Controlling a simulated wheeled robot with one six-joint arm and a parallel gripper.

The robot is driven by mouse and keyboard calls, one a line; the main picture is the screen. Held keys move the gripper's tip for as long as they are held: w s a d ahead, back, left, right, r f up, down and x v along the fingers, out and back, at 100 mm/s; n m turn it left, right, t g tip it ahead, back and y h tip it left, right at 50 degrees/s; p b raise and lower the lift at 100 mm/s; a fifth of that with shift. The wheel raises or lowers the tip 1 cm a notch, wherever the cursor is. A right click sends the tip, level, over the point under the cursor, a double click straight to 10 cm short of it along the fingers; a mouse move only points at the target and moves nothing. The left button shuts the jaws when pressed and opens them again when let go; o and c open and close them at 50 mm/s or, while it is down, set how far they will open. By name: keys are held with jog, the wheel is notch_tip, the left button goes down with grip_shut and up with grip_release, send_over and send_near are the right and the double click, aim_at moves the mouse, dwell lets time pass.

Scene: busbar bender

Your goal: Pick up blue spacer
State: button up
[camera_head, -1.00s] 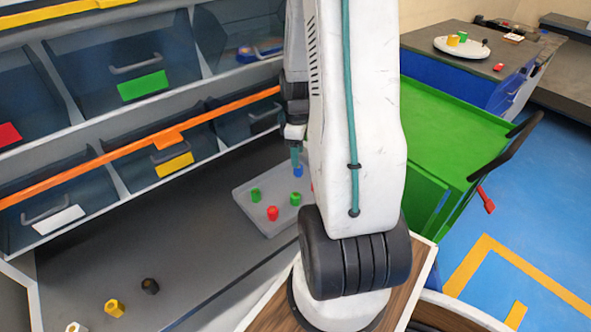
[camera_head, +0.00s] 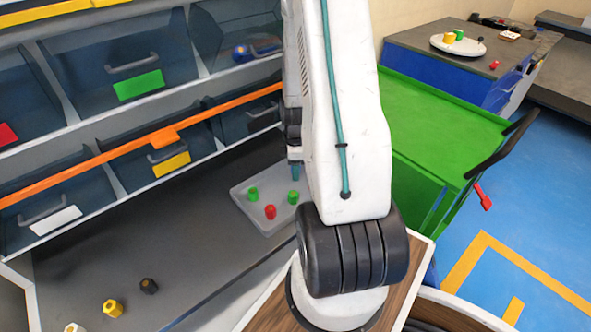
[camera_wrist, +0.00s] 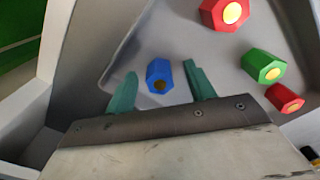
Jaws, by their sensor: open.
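My gripper (camera_wrist: 160,82) is open, with one teal finger on each side of the blue spacer, closer to the left of the right finger than to the far finger. I cannot tell whether a finger touches it. In the head view the gripper (camera_head: 295,172) is over the grey tray (camera_head: 262,222), partly behind my arm, and the blue spacer is hidden there.
The tray also holds green spacers (camera_head: 252,193) and red spacers (camera_head: 270,211). Drawers (camera_head: 125,75) stand behind, with an orange rail (camera_head: 90,165) above the worktop. Black and yellow pieces (camera_head: 113,307) lie at the front left. A green cart (camera_head: 440,120) stands at right.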

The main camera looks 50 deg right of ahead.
jog(key=c, duration=1)
jog(key=shift+c, duration=0.2)
jog(key=shift+r, duration=0.15)
